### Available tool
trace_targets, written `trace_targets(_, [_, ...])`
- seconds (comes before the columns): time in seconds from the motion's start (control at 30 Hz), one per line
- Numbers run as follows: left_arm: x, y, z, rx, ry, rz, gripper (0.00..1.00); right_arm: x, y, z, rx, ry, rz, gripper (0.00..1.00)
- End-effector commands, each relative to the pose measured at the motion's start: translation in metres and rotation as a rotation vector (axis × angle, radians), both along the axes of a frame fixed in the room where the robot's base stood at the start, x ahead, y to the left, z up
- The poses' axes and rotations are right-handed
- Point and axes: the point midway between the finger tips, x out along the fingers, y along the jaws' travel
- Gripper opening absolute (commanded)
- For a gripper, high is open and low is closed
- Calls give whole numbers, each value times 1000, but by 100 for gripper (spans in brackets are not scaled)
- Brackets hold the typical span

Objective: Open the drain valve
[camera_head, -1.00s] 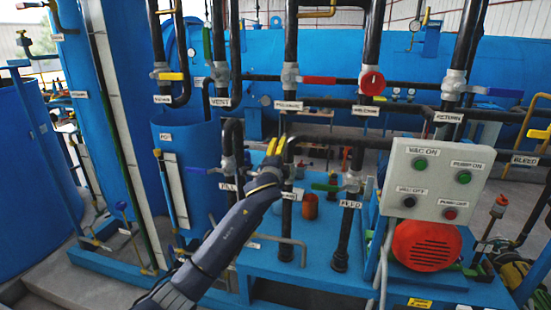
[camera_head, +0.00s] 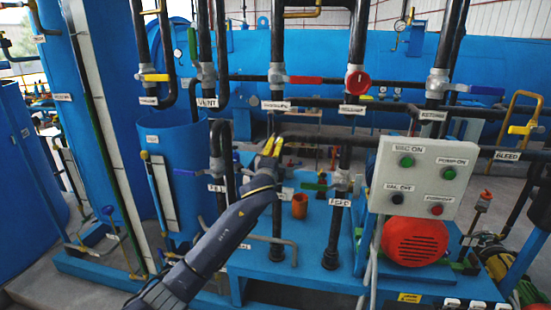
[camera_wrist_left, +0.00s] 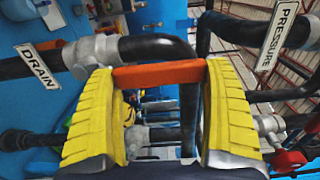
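My left gripper (camera_head: 272,147) is at the bent black pipe in the middle of the head view, its yellow fingers open. In the left wrist view its two fingers (camera_wrist_left: 160,110) stand wide apart, with an orange-red lever (camera_wrist_left: 160,73) spanning the gap between them. I cannot tell whether either finger touches it. The grey drain valve body (camera_wrist_left: 92,55) is at the lever's left, beside the DRAIN label (camera_wrist_left: 37,67). In the head view my gripper and arm hide most of this valve. My right gripper is not in view.
The feed valve's green lever (camera_head: 318,186) is close to the right of my gripper. Above is the pressure valve's red lever (camera_head: 305,80). A control box (camera_head: 428,178) and red motor (camera_head: 416,240) stand to the right. An orange cup (camera_head: 300,206) sits behind the pipes.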

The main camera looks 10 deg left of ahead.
Motion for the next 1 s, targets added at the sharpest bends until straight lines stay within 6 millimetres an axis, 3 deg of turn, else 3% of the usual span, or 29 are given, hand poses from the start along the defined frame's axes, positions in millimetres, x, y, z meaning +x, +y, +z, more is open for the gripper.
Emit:
trace_targets(0.13, [0,-1,0,-2,0,-1,100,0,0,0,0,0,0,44])
trace_targets(0.53, [-9,0,-1,-4,0,-2,100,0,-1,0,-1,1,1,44])
trace_targets(1.0, [-80,3,0,-4,-1,-2,100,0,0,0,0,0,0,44])
